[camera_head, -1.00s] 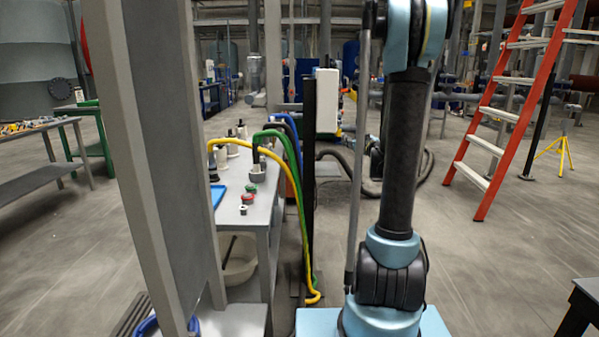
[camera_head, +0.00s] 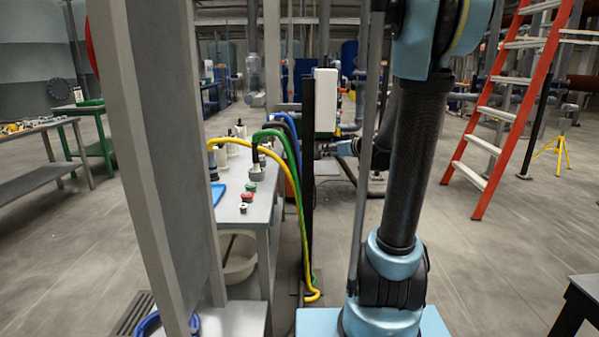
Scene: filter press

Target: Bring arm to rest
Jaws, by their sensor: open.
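My arm (camera_head: 418,160) stands upright at the right of centre, on a light-blue base. Its black upper link leans slightly right, and the blue elbow at the top is cut off by the frame edge. Part of the forearm is hidden behind the upper link. My gripper (camera_head: 320,151) shows small and dark, pointing left behind the grey pole, beside the black post and below the white box. It is open, and I see nothing held in it.
A grey bench (camera_head: 232,215) with yellow, green and blue hoses (camera_head: 298,190) stands left of the arm. A large grey frame (camera_head: 160,170) blocks the near left. A white box (camera_head: 325,100) sits on a black post. An orange ladder (camera_head: 505,120) stands right; floor between is clear.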

